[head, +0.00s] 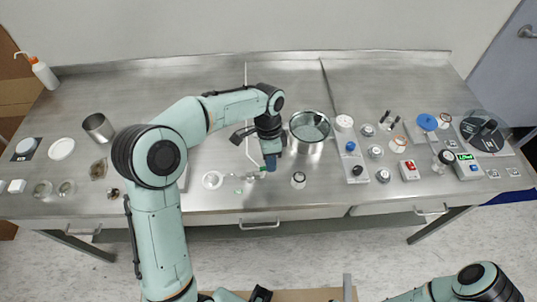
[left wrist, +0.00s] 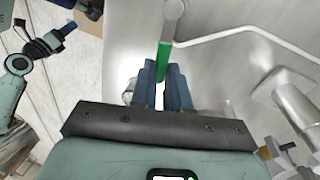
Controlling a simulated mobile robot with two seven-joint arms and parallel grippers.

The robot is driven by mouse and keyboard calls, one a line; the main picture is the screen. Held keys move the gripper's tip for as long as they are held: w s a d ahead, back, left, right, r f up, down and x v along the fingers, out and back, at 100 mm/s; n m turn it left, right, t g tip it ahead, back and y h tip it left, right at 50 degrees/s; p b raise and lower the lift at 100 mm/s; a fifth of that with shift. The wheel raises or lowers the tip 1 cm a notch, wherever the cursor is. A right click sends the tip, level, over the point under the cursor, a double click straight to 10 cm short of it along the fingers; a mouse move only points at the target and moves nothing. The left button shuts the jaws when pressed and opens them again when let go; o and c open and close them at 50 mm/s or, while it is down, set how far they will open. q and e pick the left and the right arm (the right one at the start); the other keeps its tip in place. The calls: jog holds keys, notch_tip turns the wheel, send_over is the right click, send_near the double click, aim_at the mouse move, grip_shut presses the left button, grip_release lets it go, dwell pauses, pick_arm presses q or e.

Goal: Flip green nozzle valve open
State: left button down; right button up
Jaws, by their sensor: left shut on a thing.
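The green nozzle valve (left wrist: 164,54) is a slim green lever that hangs from a grey round fitting (left wrist: 172,10) in the left wrist view. In the head view only a small bit of green (head: 262,169) shows beside my left gripper (head: 271,163). My left gripper (left wrist: 163,78) has its blue fingers on either side of the lever's lower end and is shut on it. The lever's tip is hidden between the fingers. My right arm's end (left wrist: 50,40) shows at the upper left of the left wrist view, away from the bench; its jaw state is unclear.
A thin white tube (head: 250,145) runs beside the valve. A large glass-topped pot (head: 309,127) stands right of my left gripper, and a small jar (head: 298,180) nearer the front. The bench's back middle is mostly clear.

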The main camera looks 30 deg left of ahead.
pick_arm(q)
jog(key=shift+s+d+m, duration=0.25)
jog(key=shift+s+m, duration=0.1)
jog(key=shift+m, duration=0.45)
pick_arm(e)
jog(key=shift+w+r, duration=0.2)
jog(key=shift+r, duration=0.1)
pick_arm(q)
jog(key=c, duration=1.1)
grip_release()
notch_tip(320, 180, up, 13)
jog(key=w+a+p, duration=0.1)
jog(key=w+p, duration=0.1)
jog(key=shift+w+a+p, duration=0.15)
jog(key=shift+p, duration=0.25)
pick_arm(e)
jog(key=w+r, duration=0.2)
jog(key=r, duration=0.1)
jog(key=shift+w+r, duration=0.2)
jog(key=shift+w, duration=0.05)
jog(key=shift+s, duration=0.1)
